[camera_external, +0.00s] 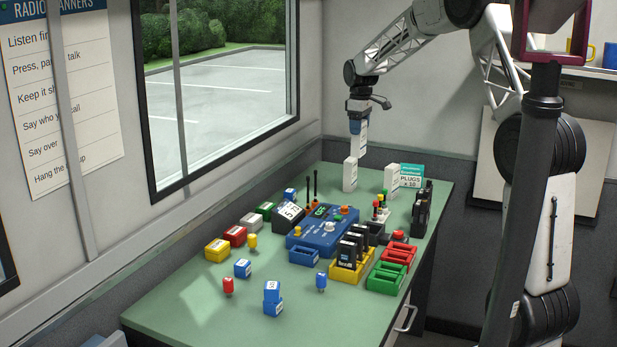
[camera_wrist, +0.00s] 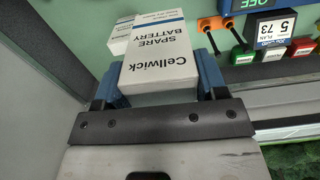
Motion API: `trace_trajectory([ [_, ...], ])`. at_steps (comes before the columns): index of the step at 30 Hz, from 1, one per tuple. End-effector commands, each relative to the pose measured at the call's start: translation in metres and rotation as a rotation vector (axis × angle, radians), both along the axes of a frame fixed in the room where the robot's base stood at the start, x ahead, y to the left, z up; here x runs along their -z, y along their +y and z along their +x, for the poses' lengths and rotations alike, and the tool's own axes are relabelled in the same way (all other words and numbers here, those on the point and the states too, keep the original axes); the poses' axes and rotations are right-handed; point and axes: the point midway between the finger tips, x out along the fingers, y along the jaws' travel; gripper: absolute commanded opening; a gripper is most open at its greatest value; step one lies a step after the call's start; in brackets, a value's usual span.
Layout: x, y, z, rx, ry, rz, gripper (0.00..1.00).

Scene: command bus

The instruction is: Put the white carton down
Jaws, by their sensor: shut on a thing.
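My gripper (camera_external: 358,122) is shut on a white carton (camera_external: 361,138) with a blue band, held upright above the far left part of the green table. In the wrist view the same carton (camera_wrist: 160,55) reads "Cellwick spare battery", and it sits between the blue fingers of my gripper (camera_wrist: 158,72). A second white carton (camera_external: 350,174) stands on the table just below and left of the held one in the external view. It shows partly behind the held carton in the wrist view (camera_wrist: 119,40). Whether the two touch, I cannot tell.
A third white carton (camera_external: 391,180) stands to the right, beside a "PLUGS x 10" card (camera_external: 411,180). Two dark antennas (camera_external: 312,188) and a blue console (camera_external: 322,236) stand nearer. Small coloured blocks fill the front middle. The table's far left corner has some bare surface.

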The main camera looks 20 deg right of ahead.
Motion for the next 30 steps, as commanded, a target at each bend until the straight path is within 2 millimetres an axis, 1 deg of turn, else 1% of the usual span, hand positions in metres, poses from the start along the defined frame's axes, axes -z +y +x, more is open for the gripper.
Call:
trace_trajectory([
  [1,-0.001,-0.016,-0.003,0.004,-0.001,0.0,0.39],
  [6,-0.002,-0.064,-0.016,-0.004,-0.001,0.0,0.39],
  [18,-0.002,-0.169,-0.057,-0.022,-0.002,-0.001,0.39],
  [21,-0.001,-0.19,-0.067,-0.026,-0.002,-0.001,0.39],
  [24,-0.001,-0.206,-0.076,-0.03,-0.002,-0.001,0.39],
  [28,-0.001,-0.223,-0.085,-0.035,-0.002,-0.001,0.39],
  [29,0.002,-0.226,-0.087,-0.035,-0.001,-0.001,0.39],
  [30,0.013,-0.224,-0.086,-0.037,0.002,0.001,0.39],
])
